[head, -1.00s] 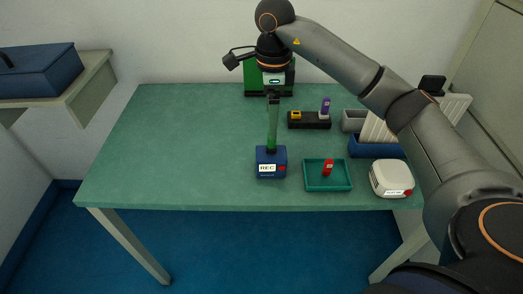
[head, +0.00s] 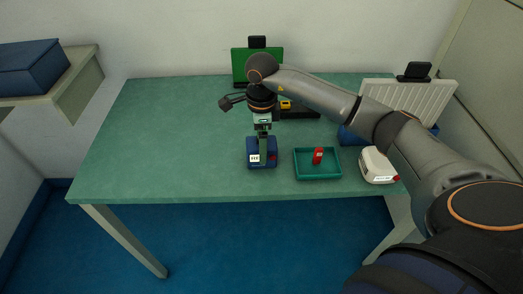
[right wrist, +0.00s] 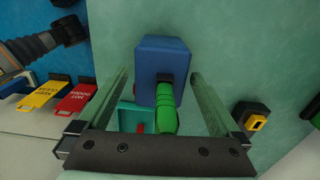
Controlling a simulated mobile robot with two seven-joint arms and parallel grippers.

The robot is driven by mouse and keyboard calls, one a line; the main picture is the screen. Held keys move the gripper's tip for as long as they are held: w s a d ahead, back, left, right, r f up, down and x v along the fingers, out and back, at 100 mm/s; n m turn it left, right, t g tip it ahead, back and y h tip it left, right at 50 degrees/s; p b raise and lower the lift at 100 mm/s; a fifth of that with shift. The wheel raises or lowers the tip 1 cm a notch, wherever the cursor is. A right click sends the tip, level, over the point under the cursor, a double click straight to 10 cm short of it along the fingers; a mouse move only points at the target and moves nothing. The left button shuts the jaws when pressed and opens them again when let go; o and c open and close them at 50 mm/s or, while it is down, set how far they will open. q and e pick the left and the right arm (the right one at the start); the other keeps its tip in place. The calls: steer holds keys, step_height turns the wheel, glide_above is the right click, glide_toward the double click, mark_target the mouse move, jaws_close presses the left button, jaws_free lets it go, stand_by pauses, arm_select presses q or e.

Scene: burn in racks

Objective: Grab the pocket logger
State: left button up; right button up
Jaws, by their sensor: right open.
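A green stick (right wrist: 166,118) stands in the top of a blue box (right wrist: 157,57), with a dark collar at its base. I take this stick for the pocket logger, though no label on it is readable. In the head view the blue box (head: 256,144) has a white label and a red spot. My right gripper (right wrist: 158,75) is open, with its fingers on both sides of the stick and gaps between. In the head view the gripper (head: 263,158) hides most of the stick. My left gripper is out of view.
A teal tray (head: 303,178) with a red item (head: 318,155) lies right of the box. A white device (head: 376,165) sits further right. A black holder with a yellow item (head: 286,104) is behind. The table's left side is clear.

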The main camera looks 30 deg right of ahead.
steer(key=c, duration=1.5)
steer(key=shift+c, duration=0.3)
steer(key=shift+w+r, duration=0.1)
steer(key=shift+r, duration=0.1)
